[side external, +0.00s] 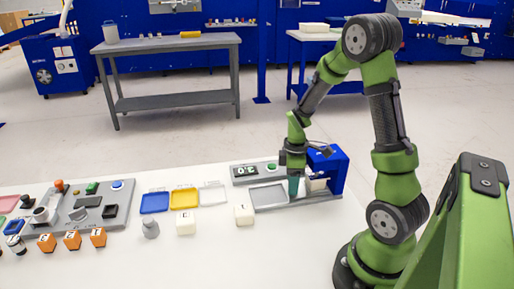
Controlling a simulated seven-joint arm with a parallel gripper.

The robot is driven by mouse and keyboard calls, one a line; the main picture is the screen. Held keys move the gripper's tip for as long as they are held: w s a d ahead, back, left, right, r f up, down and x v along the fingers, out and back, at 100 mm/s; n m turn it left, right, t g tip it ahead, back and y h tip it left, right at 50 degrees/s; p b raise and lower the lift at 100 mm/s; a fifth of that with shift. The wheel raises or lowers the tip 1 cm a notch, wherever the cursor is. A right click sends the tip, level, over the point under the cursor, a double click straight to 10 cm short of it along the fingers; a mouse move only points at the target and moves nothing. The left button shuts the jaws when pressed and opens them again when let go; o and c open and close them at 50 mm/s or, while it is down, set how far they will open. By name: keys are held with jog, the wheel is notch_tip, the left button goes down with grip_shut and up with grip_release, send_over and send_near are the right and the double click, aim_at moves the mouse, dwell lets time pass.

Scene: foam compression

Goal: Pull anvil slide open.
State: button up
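The compression device stands at the right of the white table, with a blue frame (328,170) and a grey base. Its anvil slide (268,195) looks like the flat light-grey plate in front of and left of the frame. My gripper (293,187) points down at the left side of the blue frame, over the right end of the plate. Something teal shows at its fingertips. The fingers are too small to tell open from shut, or whether they touch the slide. A pale block (317,184) sits inside the frame, partly hidden by my gripper.
A grey panel with a display (245,171) lies behind the plate. Blue (154,203), yellow (184,198) and white trays are to its left. The front table area is clear.

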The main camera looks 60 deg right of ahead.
grip_shut()
jog(key=w+a, duration=0.6)
jog(key=w, duration=0.1)
jog(key=shift+a, duration=0.35)
jog(key=shift+r, duration=0.1)
jog(key=shift+o, duration=0.9)
grip_release()
jog(key=shift+s, duration=0.15)
notch_tip(320, 180, up, 17)
